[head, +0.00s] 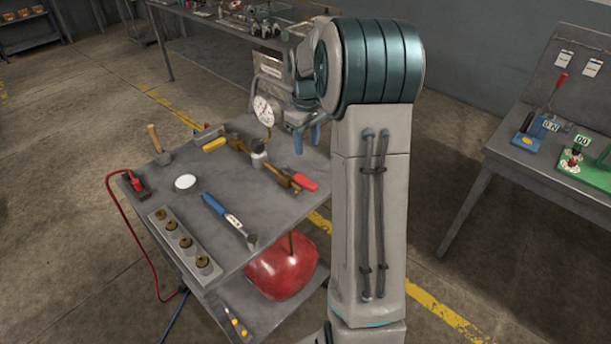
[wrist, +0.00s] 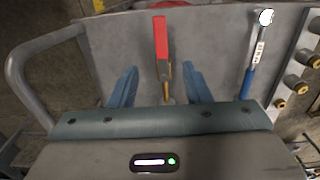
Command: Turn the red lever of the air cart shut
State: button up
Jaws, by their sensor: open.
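The red lever (head: 305,182) sits on a brass valve near the right side of the air cart's grey top (head: 195,240). In the wrist view the red lever (wrist: 161,38) points straight away from me, with its brass part near the gap between my fingers. My gripper (head: 306,138) is open, its blue fingers pointing down near the cart's far right edge. In the wrist view the fingers of my gripper (wrist: 162,82) stand on either side of the lever's line, apart from it. I cannot tell their height above the valve.
A red tank (head: 283,270) is below. A workbench (head: 545,160) stands right.

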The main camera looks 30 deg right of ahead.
aim_at(307, 181)
notch_tip(307, 181, down, 13)
jog(key=shift+a+f+p, duration=0.1)
jog(key=shift+f+p, duration=0.05)
jog(key=shift+p, duration=0.4)
grip_shut()
